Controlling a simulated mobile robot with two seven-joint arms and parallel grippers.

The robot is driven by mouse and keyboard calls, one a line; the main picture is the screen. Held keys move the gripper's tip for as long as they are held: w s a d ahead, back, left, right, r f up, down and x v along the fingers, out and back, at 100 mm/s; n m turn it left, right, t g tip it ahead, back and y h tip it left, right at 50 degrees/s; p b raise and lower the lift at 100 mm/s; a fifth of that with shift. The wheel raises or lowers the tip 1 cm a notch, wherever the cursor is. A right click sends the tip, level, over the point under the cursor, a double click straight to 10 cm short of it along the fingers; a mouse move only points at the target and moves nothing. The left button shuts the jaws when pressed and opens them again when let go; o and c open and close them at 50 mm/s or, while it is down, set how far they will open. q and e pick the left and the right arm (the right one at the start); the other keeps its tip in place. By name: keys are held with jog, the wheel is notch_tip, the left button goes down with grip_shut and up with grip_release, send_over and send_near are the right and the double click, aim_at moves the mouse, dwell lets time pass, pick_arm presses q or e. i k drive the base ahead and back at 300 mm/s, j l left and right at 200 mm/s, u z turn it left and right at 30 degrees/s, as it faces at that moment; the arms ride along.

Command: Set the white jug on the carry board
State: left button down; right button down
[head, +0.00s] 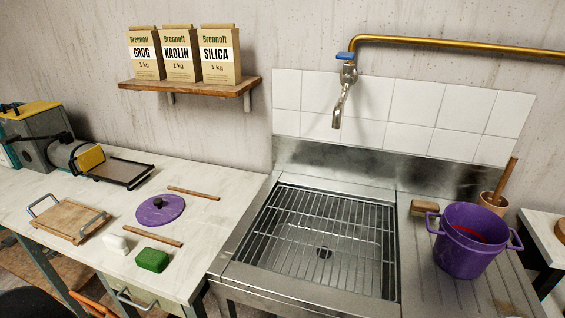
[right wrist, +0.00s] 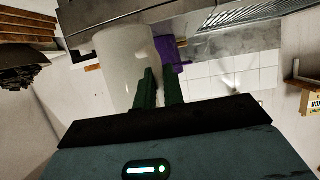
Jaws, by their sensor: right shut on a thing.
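The white jug (right wrist: 124,62) shows only in the right wrist view, as a pale rounded body just beyond my fingers. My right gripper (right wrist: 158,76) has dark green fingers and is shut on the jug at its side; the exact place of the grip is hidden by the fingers. The jug and the right gripper are outside the head view. The carry board (head: 68,221), a wooden board with grey handles at two ends, lies on the left worktop in the head view. Its top is bare. My left gripper is not in view.
The steel sink (head: 322,240) with a grid stands right of the worktop. A purple pot (head: 465,255) stands on the drainer.

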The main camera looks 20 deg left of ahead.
aim_at(65, 222)
jog(key=k+j, duration=0.1)
jog(key=j, duration=0.5)
jog(key=j+z, duration=0.1)
jog(key=j, duration=0.5)
jog(key=k+j, duration=0.2)
jog(key=j, duration=0.35)
jog(key=k+j+z, duration=0.1)
jog(key=j, duration=0.5)
jog(key=k+j, duration=0.1)
jog(key=j, duration=0.5)
jog(key=k+j+z, duration=0.1)
jog(key=j, duration=0.45)
jog(key=k+j, duration=0.2)
jog(key=j, duration=0.35)
jog(key=k+j+z, duration=0.1)
jog(key=j, duration=0.95)
jog(key=i+j, duration=0.2)
jog(key=j, duration=0.2)
